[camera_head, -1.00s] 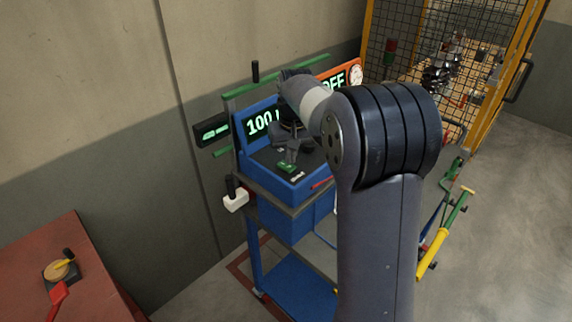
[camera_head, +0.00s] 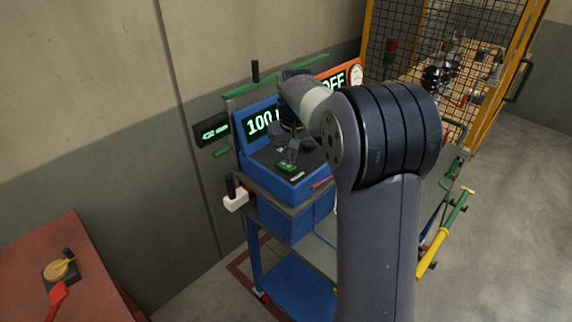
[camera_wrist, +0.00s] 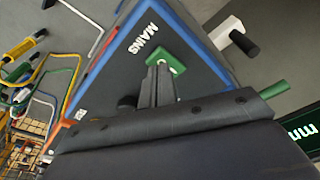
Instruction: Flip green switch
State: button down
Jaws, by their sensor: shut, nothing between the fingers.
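The green switch (camera_wrist: 171,55) sits on the dark top panel of the blue console, beside the white word MAINS in the wrist view. It also shows in the head view (camera_head: 287,168), low on the console's sloped face. My gripper (camera_wrist: 160,68) is shut and empty, with its fingertips at the green switch. They look to be touching it or very close; I cannot tell which. In the head view my gripper (camera_head: 289,152) reaches down over the panel from above. The blue console (camera_head: 285,187) stands on a blue-framed cart. My forearm hides its right part.
A display (camera_head: 262,122) reading 100 stands at the console's back. A white block with a black handle (camera_head: 235,202) juts from the cart's left. A red table (camera_head: 70,262) is at lower left. A yellow-framed mesh cage (camera_head: 430,50) stands at right.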

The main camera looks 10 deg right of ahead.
aim_at(291, 167)
jog(key=shift+f+b, duration=0.5)
jog(key=shift+f, duration=0.4)
jog(key=shift+r, duration=0.1)
notch_tip(291, 167, up, 7)
jog(key=p, duration=0.6)
dwell(0.3)
jog(key=shift+f, duration=0.2)
notch_tip(291, 167, down, 7)
jog(key=b, duration=0.6)
jog(key=shift+r, duration=0.25)
jog(key=shift+r, duration=0.15)
